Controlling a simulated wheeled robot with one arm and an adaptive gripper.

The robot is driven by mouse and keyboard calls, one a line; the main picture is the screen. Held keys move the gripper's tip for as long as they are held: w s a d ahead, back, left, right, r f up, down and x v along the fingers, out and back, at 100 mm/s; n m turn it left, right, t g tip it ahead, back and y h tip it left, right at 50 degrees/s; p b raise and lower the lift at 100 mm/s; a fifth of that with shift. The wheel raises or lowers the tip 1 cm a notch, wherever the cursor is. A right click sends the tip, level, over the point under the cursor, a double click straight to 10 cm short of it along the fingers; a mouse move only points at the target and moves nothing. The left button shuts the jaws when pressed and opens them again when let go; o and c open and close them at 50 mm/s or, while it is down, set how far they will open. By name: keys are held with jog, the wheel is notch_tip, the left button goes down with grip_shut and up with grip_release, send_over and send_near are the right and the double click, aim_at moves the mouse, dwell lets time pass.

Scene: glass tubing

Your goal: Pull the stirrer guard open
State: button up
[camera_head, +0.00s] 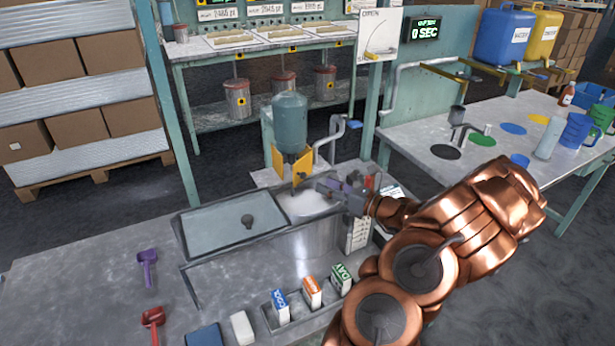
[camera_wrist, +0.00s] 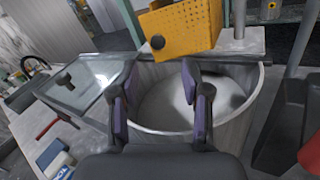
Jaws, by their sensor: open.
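The stirrer guard (camera_head: 304,164) is a yellow panel below the grey-green stirrer motor (camera_head: 290,120), over the steel pot (camera_head: 308,240). In the wrist view the guard (camera_wrist: 188,27) is perforated, with a dark round knob (camera_wrist: 158,42) near its lower left corner. My gripper (camera_head: 322,186) is above the pot, just to the right of and below the guard. In the wrist view my gripper (camera_wrist: 160,75) is open and empty, its purple-padded fingers spread over the pot's mouth. The knob lies beyond the fingertips, and I see no contact with it.
A glass lid with a knob (camera_head: 247,221) covers the tank left of the pot. Small labelled boxes (camera_head: 312,291) stand in front. A pipe (camera_head: 330,140) rises just right of the guard. A side table with jugs (camera_head: 577,130) is at right.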

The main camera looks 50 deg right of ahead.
aim_at(305, 177)
jog(key=shift+w+a+p, duration=0.15)
jog(key=shift+w+a, duration=0.1)
jog(key=shift+w, duration=0.9)
jog(key=shift+w+a+p, duration=0.2)
jog(key=shift+w, duration=1)
jog(key=shift+w+a+p, duration=0.15)
jog(key=shift+w+a, duration=0.1)
jog(key=shift+w, duration=0.9)
jog(key=shift+c, duration=0.4)
grip_shut()
